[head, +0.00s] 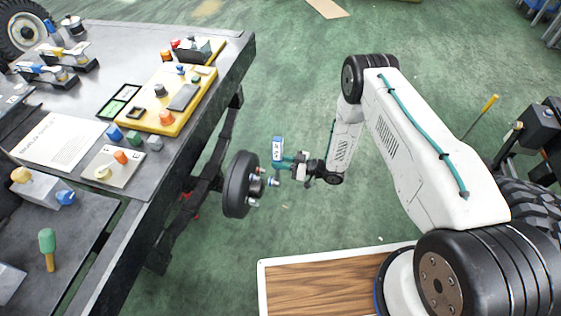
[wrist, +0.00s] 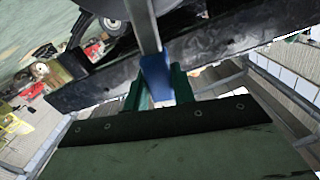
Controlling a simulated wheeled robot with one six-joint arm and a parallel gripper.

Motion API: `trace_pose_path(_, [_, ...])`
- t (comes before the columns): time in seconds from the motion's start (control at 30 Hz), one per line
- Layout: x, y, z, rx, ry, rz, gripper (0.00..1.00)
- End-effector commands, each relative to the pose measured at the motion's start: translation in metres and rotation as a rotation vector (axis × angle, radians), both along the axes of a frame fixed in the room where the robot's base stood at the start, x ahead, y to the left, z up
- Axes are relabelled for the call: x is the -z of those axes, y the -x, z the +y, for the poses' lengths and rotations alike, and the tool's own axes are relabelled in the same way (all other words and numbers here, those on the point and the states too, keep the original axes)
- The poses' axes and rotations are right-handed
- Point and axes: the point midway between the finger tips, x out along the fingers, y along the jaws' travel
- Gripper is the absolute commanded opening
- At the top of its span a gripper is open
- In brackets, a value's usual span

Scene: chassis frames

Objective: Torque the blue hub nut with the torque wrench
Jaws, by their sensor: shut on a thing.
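The black wheel hub (head: 236,186) is mounted at the side of the workbench, with several studs or nuts facing right. A small bluish piece at its right end (head: 273,182) looks like the blue hub nut, but it is too small to be sure. My gripper (head: 285,165) is just right of the hub, its green fingers shut on the torque wrench (head: 277,148). In the wrist view, the wrench's blue part (wrist: 156,76) sits between the fingers and its grey shaft extends upward. Whether the wrench touches the nut cannot be told.
The workbench (head: 215,75) fills the left, its edge close to the hub. It carries a yellow fixture board (head: 150,118), a white sheet (head: 58,138) and several coloured knobs. A wood-topped platform (head: 320,285) is at the bottom. The green floor behind my gripper is clear.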

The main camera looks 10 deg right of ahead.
Motion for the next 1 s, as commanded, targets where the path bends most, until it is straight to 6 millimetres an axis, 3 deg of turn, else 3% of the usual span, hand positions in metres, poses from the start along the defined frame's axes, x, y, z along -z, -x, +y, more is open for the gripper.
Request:
trace_pose_path(0.23, [-0.002, -0.003, 0.008, 0.000, -0.032, -0.013, 0.00])
trace_pose_path(0.67, [-0.001, -0.017, 0.045, 0.001, -0.031, -0.013, 0.00])
trace_pose_path(1.0, [-0.001, 0.014, 0.056, -0.001, 0.056, -0.247, 0.00])
